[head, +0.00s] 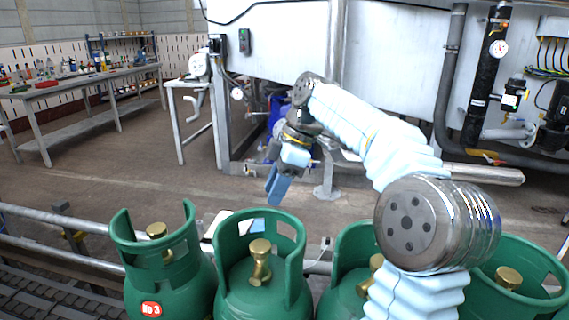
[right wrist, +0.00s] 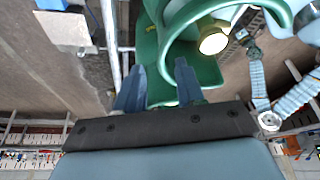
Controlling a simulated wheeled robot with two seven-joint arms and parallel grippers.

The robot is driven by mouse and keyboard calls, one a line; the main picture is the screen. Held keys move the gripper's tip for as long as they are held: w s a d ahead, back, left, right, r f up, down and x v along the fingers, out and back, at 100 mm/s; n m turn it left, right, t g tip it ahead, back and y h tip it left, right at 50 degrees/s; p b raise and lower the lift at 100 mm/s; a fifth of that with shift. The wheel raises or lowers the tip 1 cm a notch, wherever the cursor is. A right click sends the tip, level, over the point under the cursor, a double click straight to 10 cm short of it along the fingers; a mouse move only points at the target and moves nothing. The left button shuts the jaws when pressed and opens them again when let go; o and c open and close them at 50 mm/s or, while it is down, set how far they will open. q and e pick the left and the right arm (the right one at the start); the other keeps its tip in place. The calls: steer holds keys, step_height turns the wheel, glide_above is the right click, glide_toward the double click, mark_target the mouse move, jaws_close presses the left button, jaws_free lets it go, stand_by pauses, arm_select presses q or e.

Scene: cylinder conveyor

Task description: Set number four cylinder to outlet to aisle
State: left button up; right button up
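Several green cylinders with brass valves stand in a row along the front of the head view. The leftmost cylinder (head: 172,280) has a red "No 3" label. The cylinder right of it (head: 262,295) shows no readable number, and the other labels are hidden. My right gripper (head: 278,188) hangs beyond the row, above and behind that second cylinder, fingers pointing down. In the right wrist view my right gripper (right wrist: 158,75) has its fingers apart, with a green cylinder collar (right wrist: 185,65) beyond the fingertips; contact cannot be told.
The cylinders stand by a conveyor with a rail (head: 60,228) and rollers (head: 50,285). My right arm covers part of the cylinders on the right. A large white machine (head: 285,70) and dark pipes stand behind. A workbench (head: 85,82) stands far left, with open floor before it.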

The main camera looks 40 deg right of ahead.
steer(key=v, duration=0.6)
steer(key=shift+p, duration=0.45)
steer(key=shift+d, duration=0.1)
